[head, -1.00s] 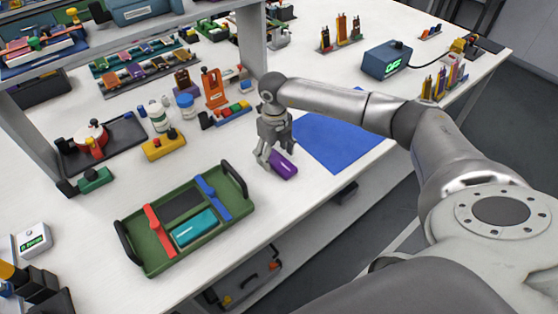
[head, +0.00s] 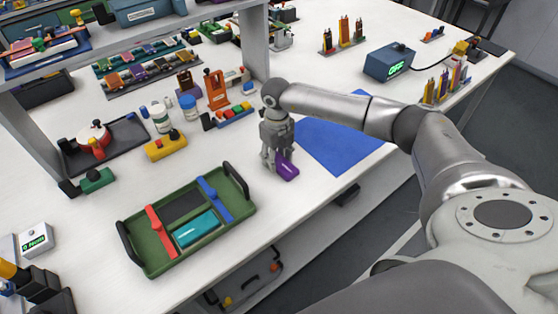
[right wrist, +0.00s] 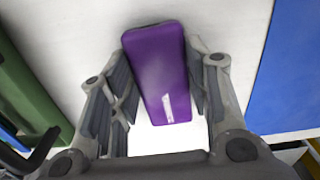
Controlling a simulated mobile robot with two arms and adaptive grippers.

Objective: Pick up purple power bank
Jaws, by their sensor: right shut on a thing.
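The purple power bank (head: 287,169) is between the fingers of my right gripper (head: 275,161) in the head view. In the right wrist view the purple power bank (right wrist: 160,72) lies lengthwise between the two fingers of the right gripper (right wrist: 158,100), which are shut on it from both sides. The gripper points down, close over the white table. I cannot tell whether the power bank touches the table. My left gripper is not in view.
A green tray (head: 154,271) with a red bar, a blue bar and a teal block stands to the left. A blue mat (head: 345,143) lies to the right. The table's front edge is close. A blue box (head: 389,63) stands farther back.

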